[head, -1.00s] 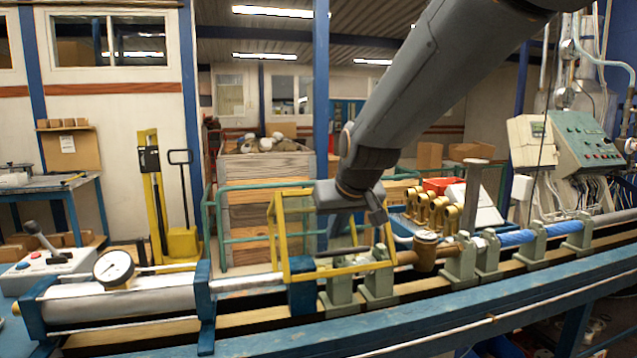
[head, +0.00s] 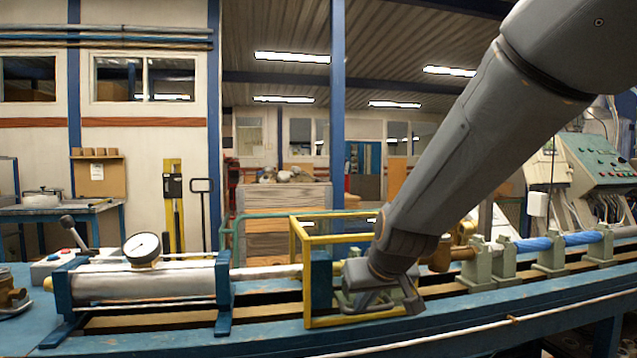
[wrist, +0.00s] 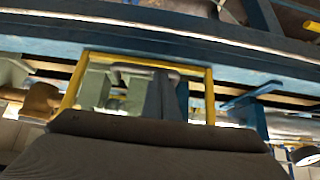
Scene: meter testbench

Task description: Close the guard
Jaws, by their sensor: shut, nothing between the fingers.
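The guard (head: 307,275) is a yellow open frame on the bench, left of the middle. Its front hangs down over the near side of the bench, with its lower bar near the front rail. My gripper (head: 398,302) is shut and empty, low at the guard's front right part; contact cannot be told. In the wrist view the guard (wrist: 209,95) shows as a yellow frame just beyond the dark edge of my gripper. My arm hides the guard's right side in the head view.
A grey cylinder (head: 150,285) with a round gauge (head: 142,248) lies left of the guard. Green clamps (head: 550,258) holding a blue pipe (head: 582,238) stand to the right. The blue bench rail (head: 480,308) runs along the front.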

